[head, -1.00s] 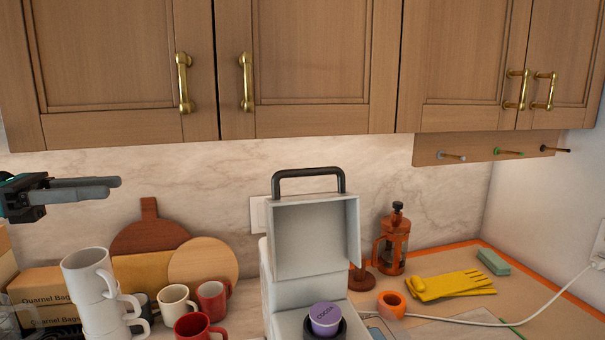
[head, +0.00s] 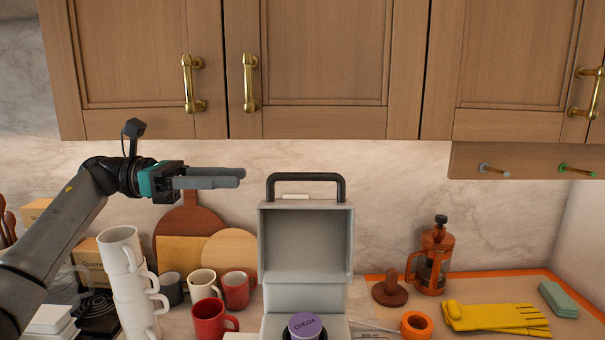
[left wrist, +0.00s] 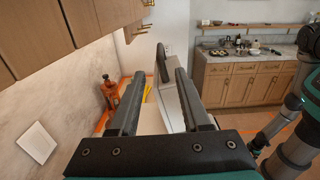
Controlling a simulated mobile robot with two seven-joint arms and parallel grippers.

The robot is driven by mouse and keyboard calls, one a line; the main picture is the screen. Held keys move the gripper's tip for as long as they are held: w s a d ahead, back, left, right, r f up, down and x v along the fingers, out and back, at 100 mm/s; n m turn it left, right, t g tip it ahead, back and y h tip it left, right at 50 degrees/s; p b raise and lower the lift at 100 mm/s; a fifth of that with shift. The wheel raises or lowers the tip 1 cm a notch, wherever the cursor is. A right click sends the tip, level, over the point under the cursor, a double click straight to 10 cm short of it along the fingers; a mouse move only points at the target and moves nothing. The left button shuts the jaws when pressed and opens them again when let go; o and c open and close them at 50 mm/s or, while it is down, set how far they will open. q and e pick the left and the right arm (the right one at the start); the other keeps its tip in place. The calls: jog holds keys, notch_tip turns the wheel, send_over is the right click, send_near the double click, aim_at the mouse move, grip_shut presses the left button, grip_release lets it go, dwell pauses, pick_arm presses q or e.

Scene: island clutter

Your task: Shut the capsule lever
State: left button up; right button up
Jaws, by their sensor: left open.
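The grey capsule machine (head: 307,240) stands on the counter with its lid raised. The black capsule lever (head: 306,178) is up at the top of the lid. A purple cocoa capsule (head: 305,325) sits in front of the raised lid, at the bottom of the head view. My left gripper (head: 242,178) is open and empty, left of the lever at about its height in the picture and apart from it. In the left wrist view the lever (left wrist: 162,62) and the machine's pale side (left wrist: 170,105) show between and beyond the open fingers (left wrist: 159,75).
Stacked white mugs (head: 130,285), a red mug (head: 211,320) and other cups stand left of the machine, below my left arm. Cutting boards (head: 228,250) lean behind them. An orange press (head: 433,260) and yellow gloves (head: 495,318) are at the right. Wall cabinets (head: 340,60) hang above.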

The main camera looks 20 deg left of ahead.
aim_at(280, 177)
pick_arm(q)
jog(key=p+x, duration=0.2)
jog(key=x, duration=0.8)
jog(key=shift+d+r+p, duration=0.1)
jog(key=shift+d+p, duration=0.15)
jog(key=shift+p, duration=0.1)
jog(key=shift+w+d, duration=0.2)
jog(key=shift+d, duration=0.4)
jog(key=shift+c, duration=0.3)
grip_shut()
